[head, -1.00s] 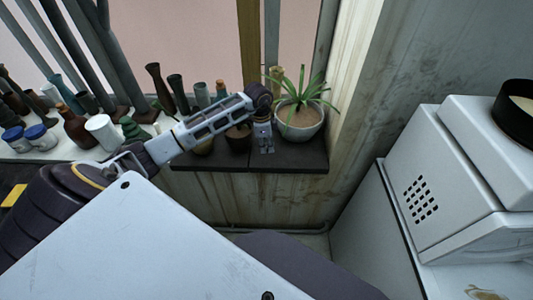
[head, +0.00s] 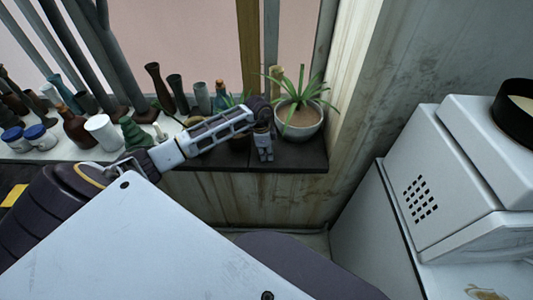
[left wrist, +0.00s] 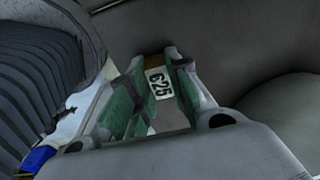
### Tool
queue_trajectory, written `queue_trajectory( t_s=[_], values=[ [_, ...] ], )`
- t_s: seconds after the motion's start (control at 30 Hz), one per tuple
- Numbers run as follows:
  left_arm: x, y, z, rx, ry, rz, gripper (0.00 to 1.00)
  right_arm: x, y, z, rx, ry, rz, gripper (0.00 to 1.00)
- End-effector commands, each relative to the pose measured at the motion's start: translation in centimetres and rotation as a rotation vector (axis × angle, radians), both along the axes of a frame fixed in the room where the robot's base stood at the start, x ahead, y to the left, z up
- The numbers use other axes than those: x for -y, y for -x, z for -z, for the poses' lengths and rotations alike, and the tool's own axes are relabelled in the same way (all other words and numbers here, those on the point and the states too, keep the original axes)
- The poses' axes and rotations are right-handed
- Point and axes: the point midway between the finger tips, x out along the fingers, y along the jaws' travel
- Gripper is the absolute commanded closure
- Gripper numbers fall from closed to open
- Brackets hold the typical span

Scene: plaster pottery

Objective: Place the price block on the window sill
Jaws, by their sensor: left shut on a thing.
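The price block (left wrist: 158,84) shows in the left wrist view as a small block with a pale face marked 625 and a brown edge, between the green-padded fingers. My left gripper (left wrist: 160,72) is shut on it. In the head view my left gripper (head: 265,154) points down at the front part of the dark window sill (head: 302,158), just left of the potted plant. The block cannot be made out in the head view, and I cannot tell whether it touches the sill. My right gripper is not in view.
A spiky plant in a pale round pot (head: 299,120) stands close to the right of the gripper. Dark vases (head: 160,88), bottles and jars (head: 103,132) crowd the sill to the left. A white machine (head: 440,170) stands at the right.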

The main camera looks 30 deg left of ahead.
Motion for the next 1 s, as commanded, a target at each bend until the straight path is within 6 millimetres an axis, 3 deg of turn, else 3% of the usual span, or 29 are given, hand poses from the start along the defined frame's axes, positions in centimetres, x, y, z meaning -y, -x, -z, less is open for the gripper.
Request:
queue_trajectory(
  t_s=[0.2,0.23,0.4,0.77,1.0],
  values=[
    [0.0,0.0,0.3,0.0,0.0,0.0,0.92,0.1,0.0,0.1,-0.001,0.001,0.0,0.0],
    [0.0,0.0,0.3,0.0,0.0,0.0,0.8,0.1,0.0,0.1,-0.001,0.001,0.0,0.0],
    [0.0,0.0,0.3,0.0,0.0,0.0,0.6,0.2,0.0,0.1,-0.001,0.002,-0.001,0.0],
    [0.0,0.0,0.1,0.0,0.0,0.0,0.6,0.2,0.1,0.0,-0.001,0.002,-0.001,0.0],
    [-0.1,0.0,-1.1,0.002,0.0,0.0,0.6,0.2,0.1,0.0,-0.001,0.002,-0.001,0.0]
  ],
)
